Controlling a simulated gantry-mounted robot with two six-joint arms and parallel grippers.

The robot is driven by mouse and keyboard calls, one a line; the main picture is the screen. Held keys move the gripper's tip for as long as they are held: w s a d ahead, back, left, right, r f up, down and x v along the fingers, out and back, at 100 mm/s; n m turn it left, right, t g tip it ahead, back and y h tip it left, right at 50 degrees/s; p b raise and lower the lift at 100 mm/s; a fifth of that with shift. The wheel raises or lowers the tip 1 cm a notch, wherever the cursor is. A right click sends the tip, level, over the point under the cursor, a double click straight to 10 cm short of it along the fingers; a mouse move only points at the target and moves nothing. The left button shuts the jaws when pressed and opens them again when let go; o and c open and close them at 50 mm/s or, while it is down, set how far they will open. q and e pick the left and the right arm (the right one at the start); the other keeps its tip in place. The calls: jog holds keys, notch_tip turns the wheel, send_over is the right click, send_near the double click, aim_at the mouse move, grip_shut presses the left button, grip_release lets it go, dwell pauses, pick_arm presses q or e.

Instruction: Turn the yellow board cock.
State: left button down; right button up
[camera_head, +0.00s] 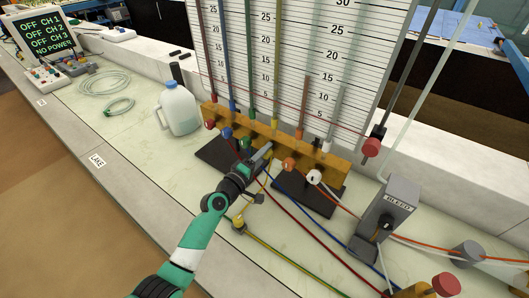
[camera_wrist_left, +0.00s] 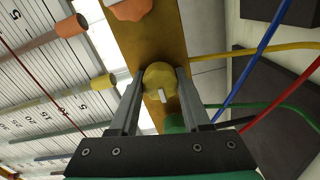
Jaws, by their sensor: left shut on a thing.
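The yellow board cock (camera_wrist_left: 160,84) is a round knob with a short white mark, on the brown rail (camera_wrist_left: 152,35) in the left wrist view. My left gripper (camera_wrist_left: 160,76) has one finger on each side of it and is shut on it. In the head view my left gripper (camera_head: 264,154) reaches the middle of the rail (camera_head: 262,131) from the front, and its fingers partly hide the yellow cock. My right gripper is not in view.
A green cock (camera_head: 246,142) and an orange cock (camera_head: 289,163) flank the yellow one closely. Colored hoses cross the bench below the rail. A milky jug (camera_head: 178,109) stands at left and a grey BLEED box (camera_head: 388,215) at right.

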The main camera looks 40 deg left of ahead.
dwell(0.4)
pick_arm(q)
jog(key=shift+c, duration=1.9)
grip_release()
jog(key=shift+s, duration=0.25)
jog(key=s+d+p, duration=0.1)
jog(key=s+p, duration=0.2)
jog(key=s, duration=0.8)
jog(key=shift+d, duration=0.25)
